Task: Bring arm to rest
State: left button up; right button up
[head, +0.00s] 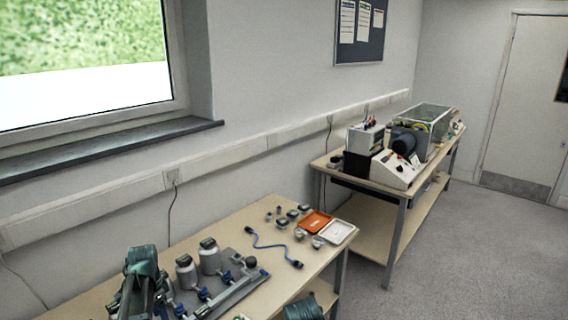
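My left arm (141,280) stands up at the bottom left, in front of the near bench (225,225). Its dark teal end part shows, but I cannot make out the fingertips or whether they hold anything. A small teal part of my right arm (304,309) shows at the bottom edge, by the bench's front edge. The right gripper's fingers are out of the picture.
A blue cable (268,246) lies on the near bench, with an orange tray (314,222), a white tray (337,231) and several small metal pieces behind it. A second bench (346,175) farther right carries instruments and a clear-sided case (424,118). Grey floor (470,260) at right is clear.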

pick_arm(q)
notch_tip(320, 180, down, 6)
jog(key=b, duration=0.4)
jog(key=shift+r+b, duration=0.2)
jog(key=shift+b, duration=0.1)
jog(key=shift+r, duration=0.15)
notch_tip(320, 180, up, 13)
jog(key=p, duration=1.4)
notch_tip(320, 180, down, 15)
jog(key=b, duration=1.5)
jog(key=shift+r, duration=0.2)
jog(key=shift+r+n+p, duration=0.3)
jog(key=shift+r+n, duration=0.1)
jog(key=n, duration=0.8)
jog(key=shift+n, duration=0.4)
